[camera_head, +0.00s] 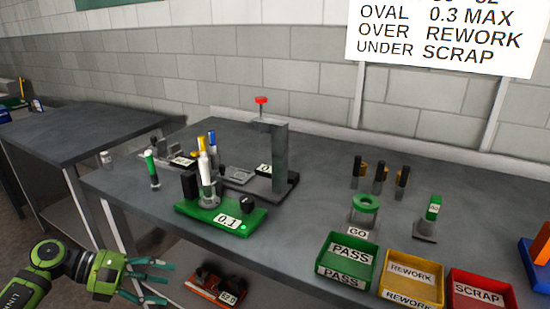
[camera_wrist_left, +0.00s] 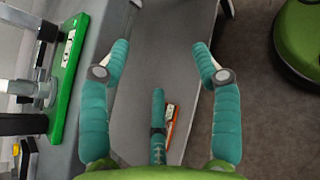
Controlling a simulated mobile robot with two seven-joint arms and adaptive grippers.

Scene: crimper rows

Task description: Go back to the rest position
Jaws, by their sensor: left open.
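My left gripper (camera_head: 150,280) is in the lower left of the head view, in front of the workbench's front edge. Its teal fingers are spread, open and empty. In the left wrist view the fingers (camera_wrist_left: 157,75) are apart with nothing between them; the bench's lower shelf and the floor show behind. The green fixture (camera_head: 222,215) marked 0.1 stands on the bench up and to the right of the gripper, apart from it. It also shows at the left of the wrist view (camera_wrist_left: 68,75). My right gripper is not in view.
The workbench (camera_head: 310,225) carries a post with a red knob (camera_head: 261,100), a green ring (camera_head: 365,203) and PASS (camera_head: 348,257), REWORK (camera_head: 412,273) and SCRAP (camera_head: 480,291) bins. An orange-red item (camera_head: 215,285) marked 62.0 lies below the bench edge. A second table (camera_head: 75,130) stands at left.

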